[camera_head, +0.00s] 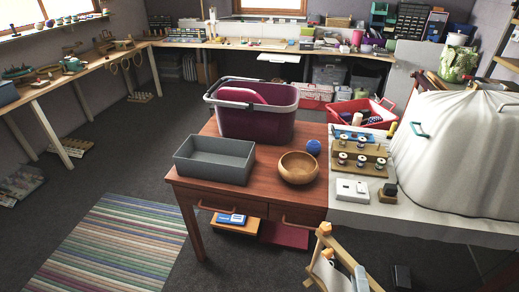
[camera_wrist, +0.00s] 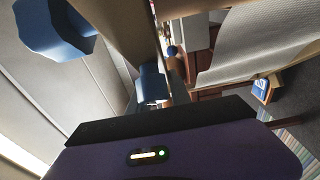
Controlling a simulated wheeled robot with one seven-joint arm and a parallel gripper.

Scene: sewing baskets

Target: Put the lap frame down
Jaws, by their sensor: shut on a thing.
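The lap frame, light wooden bars with pale cloth, shows at the bottom right of the head view (camera_head: 345,262), partly cut off by the picture's lower edge. My gripper is shut on the lap frame. The frame is tilted and in front of the brown table. Its lower part and most of my gripper are hidden in the head view.
The brown table (camera_head: 258,182) holds a grey tray (camera_head: 215,160), a wooden bowl (camera_head: 297,168), a plum basket (camera_head: 253,122) and a blue ball (camera_head: 313,147). The white table right of it has a spool rack (camera_head: 358,160) and a large covered shape (camera_head: 455,150). A striped rug (camera_head: 115,245) lies left.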

